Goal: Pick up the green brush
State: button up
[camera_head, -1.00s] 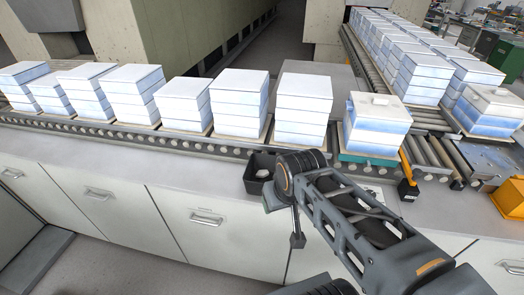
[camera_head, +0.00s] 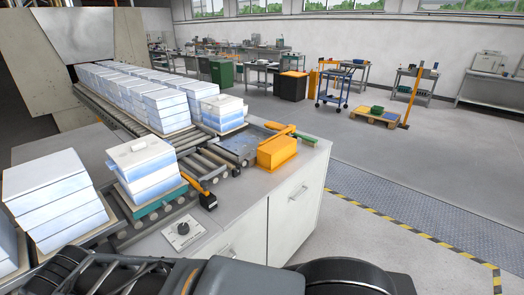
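A small, slim green object, which looks like the green brush (camera_head: 305,139), lies at the far right corner of the counter, just behind the orange box. It is small in the picture, so its bristles cannot be made out. Links of my arm cross the bottom left of the view, well to the left of and nearer than the green object. My gripper is not in view, so whether it is open or shut does not show.
An orange box (camera_head: 277,153) stands near the counter's right edge. Stacked white-blue blocks (camera_head: 146,170) sit on the roller conveyor (camera_head: 203,160). A control box with a knob (camera_head: 184,231) is on the counter front. Open floor (camera_head: 350,150) lies right, with a striped mat (camera_head: 400,215).

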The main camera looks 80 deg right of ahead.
aim_at(310, 142)
jog(key=z, duration=3.1)
